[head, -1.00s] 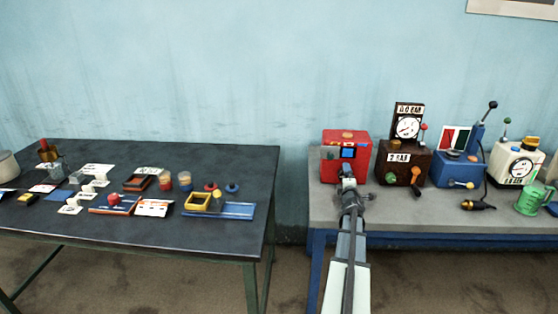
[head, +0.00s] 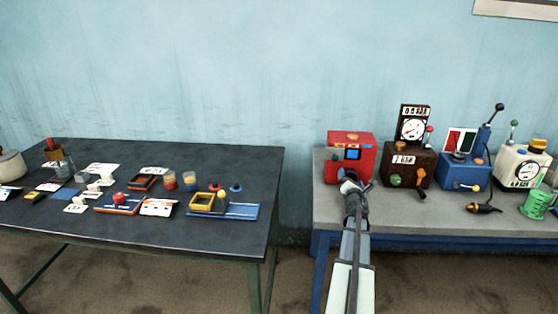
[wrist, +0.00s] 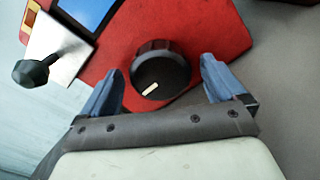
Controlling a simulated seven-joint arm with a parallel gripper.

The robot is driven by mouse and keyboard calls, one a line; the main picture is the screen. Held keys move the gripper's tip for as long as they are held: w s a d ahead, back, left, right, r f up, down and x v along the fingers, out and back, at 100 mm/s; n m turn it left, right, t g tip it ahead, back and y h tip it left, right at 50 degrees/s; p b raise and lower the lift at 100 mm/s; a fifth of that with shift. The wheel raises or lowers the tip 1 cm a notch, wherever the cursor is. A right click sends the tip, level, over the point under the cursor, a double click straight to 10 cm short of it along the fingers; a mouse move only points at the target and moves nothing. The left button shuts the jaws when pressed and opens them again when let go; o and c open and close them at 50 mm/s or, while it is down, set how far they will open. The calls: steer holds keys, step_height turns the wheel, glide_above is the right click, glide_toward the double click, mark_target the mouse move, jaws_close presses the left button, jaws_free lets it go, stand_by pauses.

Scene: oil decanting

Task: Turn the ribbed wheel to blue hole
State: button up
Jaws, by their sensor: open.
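The ribbed wheel (wrist: 160,76) is a black round knob with ribbed sides and a pale mark on its face. It sits on the red box (wrist: 212,28), which also shows in the head view (head: 360,138). My gripper (wrist: 161,64) is open, with one blue-grey finger to the left of the wheel and one to the right. Gaps show on both sides, and I cannot tell how deep the fingers reach. In the head view my gripper (head: 350,178) is at the red box's front and hides the wheel. I cannot make out a blue hole.
A small black-knobbed lever (wrist: 32,73) on a pale plate and a blue screen (wrist: 88,10) are left of the wheel. A brown gauge box (head: 408,165) stands close right of the red box on the grey bench (head: 400,215). More devices stand farther right.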

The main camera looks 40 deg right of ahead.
steer(key=n, duration=0.4)
steer(key=shift+n, duration=0.3)
steer(key=v, duration=1.3)
steer(key=shift+s+a, duration=0.2)
steer(key=shift+a, duration=0.05)
steer(key=shift+a+r, duration=0.1)
steer(key=shift+a, duration=0.05)
steer(key=w+a+r+m, duration=0.1)
steer(key=w, duration=0.4)
steer(key=w+a+r+m+t+y, duration=0.1)
steer(key=w, duration=0.4)
steer(key=w+a+r+m+t+y, duration=0.1)
steer(key=w, duration=0.4)
steer(key=shift+w+a+m, duration=0.1)
steer(key=shift+m, duration=0.2)
steer(key=w+a+r+m+y, duration=0.1)
steer(key=w+a+r+m, duration=0.1)
steer(key=w+a, duration=0.2)
steer(key=w+a+r+m+t+y, duration=0.1)
steer(key=w+a+r, duration=0.1)
steer(key=w, duration=0.9)
steer(key=shift+w+a+r+m+t, duration=0.3)
steer(key=shift+w+a+r+m, duration=0.1)
steer(key=shift+a, duration=0.5)
steer(key=shift+a, duration=0.1)
